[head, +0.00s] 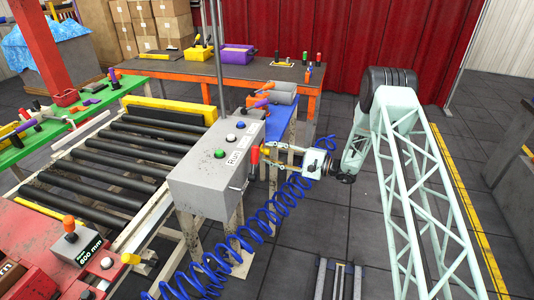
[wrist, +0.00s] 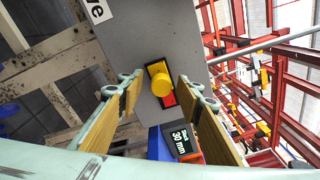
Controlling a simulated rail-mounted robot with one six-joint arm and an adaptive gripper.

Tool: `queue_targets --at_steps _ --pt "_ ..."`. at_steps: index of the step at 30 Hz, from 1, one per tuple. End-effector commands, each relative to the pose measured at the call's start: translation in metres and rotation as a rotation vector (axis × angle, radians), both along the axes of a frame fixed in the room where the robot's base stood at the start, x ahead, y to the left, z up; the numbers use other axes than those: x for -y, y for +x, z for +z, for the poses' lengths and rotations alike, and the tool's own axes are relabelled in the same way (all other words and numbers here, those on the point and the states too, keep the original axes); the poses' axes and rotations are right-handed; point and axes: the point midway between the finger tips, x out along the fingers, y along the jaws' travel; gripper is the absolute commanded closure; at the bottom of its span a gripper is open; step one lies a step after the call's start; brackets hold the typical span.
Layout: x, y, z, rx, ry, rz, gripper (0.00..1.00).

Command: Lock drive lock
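No contact shows. The exact gap to the knob is hard to tell.
The roller conveyor (head: 110,160) lies left of the box. An orange-framed workbench (head: 250,70) stands farther back.

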Motion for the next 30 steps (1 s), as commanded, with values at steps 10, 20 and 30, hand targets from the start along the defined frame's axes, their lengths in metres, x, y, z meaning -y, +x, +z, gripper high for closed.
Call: queue_targets --at_steps 10,20,30 --pt "0.047 -0.017 0.000 0.000 0.001 0.000 0.67" --pt "0.081 -0.031 0.000 0.000 0.001 0.002 0.67" --pt "0.088 -0.035 0.000 0.001 0.002 0.004 0.67"
